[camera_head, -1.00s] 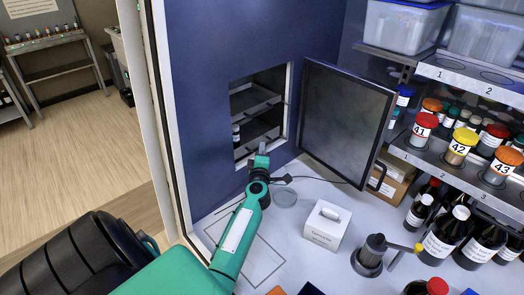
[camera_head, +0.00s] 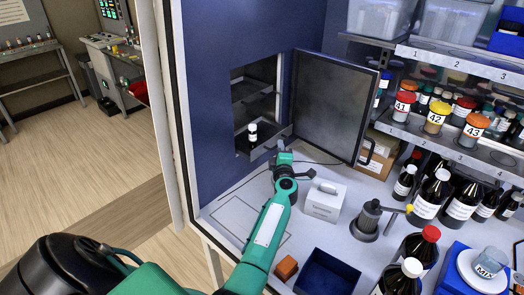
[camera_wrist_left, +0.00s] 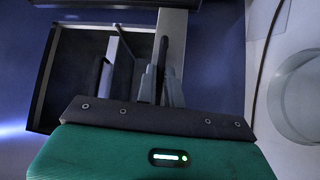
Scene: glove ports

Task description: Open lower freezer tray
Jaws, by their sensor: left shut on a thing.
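The freezer compartment (camera_head: 253,75) in the blue wall is open, with its dark door (camera_head: 335,105) swung out to the right. The lower freezer tray (camera_head: 270,145) sticks partly out of the opening and carries a small white-labelled bottle (camera_head: 252,132). The upper tray (camera_head: 252,92) sits inside. My left gripper (camera_head: 284,157) is at the front of the lower tray. In the left wrist view its fingers (camera_wrist_left: 160,86) are shut on the dark tray handle (camera_wrist_left: 163,55); the tips are partly hidden. My right gripper is out of view.
A white box (camera_head: 325,201), a grey device with a lever (camera_head: 368,217) and a blue bin (camera_head: 327,273) stand on the worktop right of my left arm. Shelves with jars and bottles (camera_head: 437,117) fill the right side. The worktop left of the arm is clear.

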